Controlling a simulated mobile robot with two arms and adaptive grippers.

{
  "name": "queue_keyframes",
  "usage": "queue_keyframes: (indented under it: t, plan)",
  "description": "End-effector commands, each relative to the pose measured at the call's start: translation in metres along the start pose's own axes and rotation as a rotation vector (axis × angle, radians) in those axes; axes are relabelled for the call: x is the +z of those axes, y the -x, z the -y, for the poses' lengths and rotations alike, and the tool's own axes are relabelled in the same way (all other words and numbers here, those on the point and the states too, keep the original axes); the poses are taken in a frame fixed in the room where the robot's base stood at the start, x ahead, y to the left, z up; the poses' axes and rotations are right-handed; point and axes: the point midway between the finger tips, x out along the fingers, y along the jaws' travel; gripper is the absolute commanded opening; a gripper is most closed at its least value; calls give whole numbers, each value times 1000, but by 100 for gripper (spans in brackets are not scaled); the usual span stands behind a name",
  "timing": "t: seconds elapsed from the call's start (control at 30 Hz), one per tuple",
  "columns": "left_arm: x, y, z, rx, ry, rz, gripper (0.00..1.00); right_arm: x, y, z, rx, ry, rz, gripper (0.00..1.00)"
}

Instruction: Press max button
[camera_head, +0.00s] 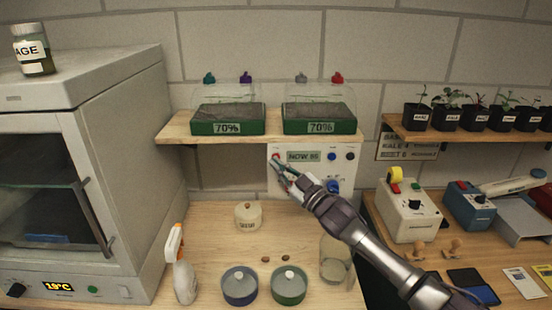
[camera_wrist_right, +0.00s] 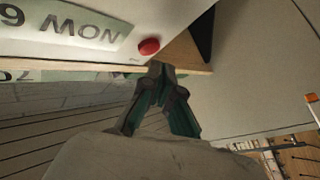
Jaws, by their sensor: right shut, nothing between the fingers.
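No "max" label is legible. My right gripper (camera_head: 281,167) is shut and empty, its tips close to the red button. In the right wrist view the tips (camera_wrist_right: 162,68) appear just beside the red button (camera_wrist_right: 149,47); contact cannot be told. My left gripper is out of view.
Two green trays (camera_head: 228,127) with clear lids sit on the shelf (camera_head: 180,128) above the panel. A white incubator (camera_head: 125,180) stands at left. A spray bottle (camera_head: 184,280), a jar and two bowls (camera_head: 240,287) are on the table. My right arm passes over the table's right part.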

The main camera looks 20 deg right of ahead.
Motion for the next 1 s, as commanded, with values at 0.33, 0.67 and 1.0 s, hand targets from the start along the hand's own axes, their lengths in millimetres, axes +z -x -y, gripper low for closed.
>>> queue_keyframes:
  t: [0.33, 0.67, 1.0]
  plan:
    - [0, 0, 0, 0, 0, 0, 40, 0, 0, 0, 0, 0, 0, 0]
    - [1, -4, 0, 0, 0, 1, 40, 4, -6, -4, 1, 0, -1, 0]
    - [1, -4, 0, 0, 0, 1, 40, 4, -6, -4, 0, 0, 0, 0]
